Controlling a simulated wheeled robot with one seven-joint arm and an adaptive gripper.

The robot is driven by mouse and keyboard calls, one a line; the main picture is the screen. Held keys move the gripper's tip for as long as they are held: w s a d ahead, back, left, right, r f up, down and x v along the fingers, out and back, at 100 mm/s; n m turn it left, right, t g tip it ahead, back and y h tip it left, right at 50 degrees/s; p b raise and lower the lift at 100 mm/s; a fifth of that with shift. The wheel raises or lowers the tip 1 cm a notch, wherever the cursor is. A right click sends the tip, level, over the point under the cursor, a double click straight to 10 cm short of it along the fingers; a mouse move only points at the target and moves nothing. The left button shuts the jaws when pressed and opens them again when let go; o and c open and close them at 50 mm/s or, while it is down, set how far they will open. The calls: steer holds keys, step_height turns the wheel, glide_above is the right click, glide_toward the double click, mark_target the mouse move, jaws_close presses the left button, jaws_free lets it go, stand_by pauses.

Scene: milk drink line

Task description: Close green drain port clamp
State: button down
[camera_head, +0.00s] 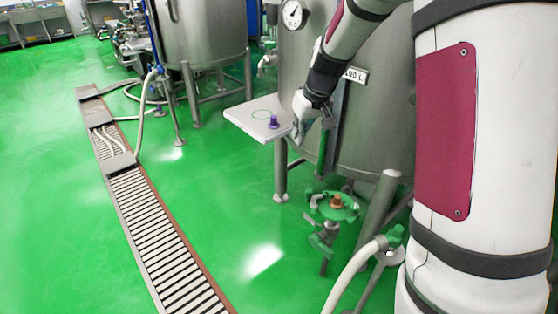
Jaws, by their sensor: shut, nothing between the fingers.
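A green ring-shaped clamp (341,208) with an orange-brown piece (336,202) at its middle sits low under the steel tank. I cannot tell from this view whether it is open or closed. Below it hangs metal pipework with a green part (322,243). Another green fitting (395,236) is at the end of a white hose, to the right. My gripper (298,128) is shut and empty, beside the right edge of a white shelf, above and left of the ring-shaped clamp and apart from it. Its fingertips are small and hard to make out.
The white hose (350,275) rises at front right. The green floor left of the clamp is clear up to the drain grate (160,240).

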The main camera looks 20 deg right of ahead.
steer(key=b, duration=0.3)
glide_above(313, 197)
steer(key=w+a, duration=0.2)
steer(key=w, duration=0.3)
step_height(313, 197, down, 16)
step_height(313, 197, down, 9)
steer(key=s, duration=0.1)
steer(key=shift+d+f+h+b, duration=0.15)
steer(key=shift+d+h+b, duration=0.15)
steer(key=shift+b, duration=0.15)
steer(key=shift+s, duration=0.15)
